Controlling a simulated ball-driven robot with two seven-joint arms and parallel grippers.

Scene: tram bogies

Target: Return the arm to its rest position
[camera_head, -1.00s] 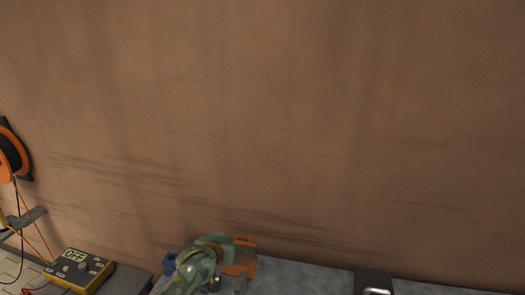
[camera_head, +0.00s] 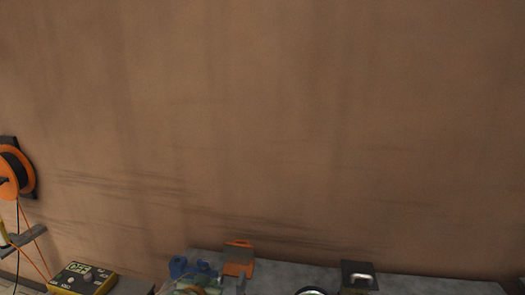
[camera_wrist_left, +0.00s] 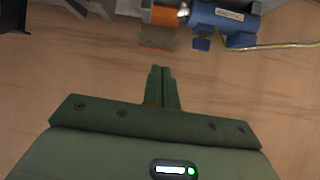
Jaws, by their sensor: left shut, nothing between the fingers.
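My left gripper (camera_wrist_left: 162,72) is shut and empty in the left wrist view, its two green fingers pressed together. It points toward the orange and blue items, with a gap between. In the head view only a green part of my left arm (camera_head: 190,288) shows at the bottom edge, in front of the grey worktop. My right gripper is in neither view.
A grey worktop (camera_head: 420,284) holds an orange item (camera_head: 238,259), a blue item (camera_head: 190,267) and a dark box with a metal handle (camera_head: 358,276). A yellow meter box (camera_head: 82,279) and an orange cable reel (camera_head: 17,173) are at left.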

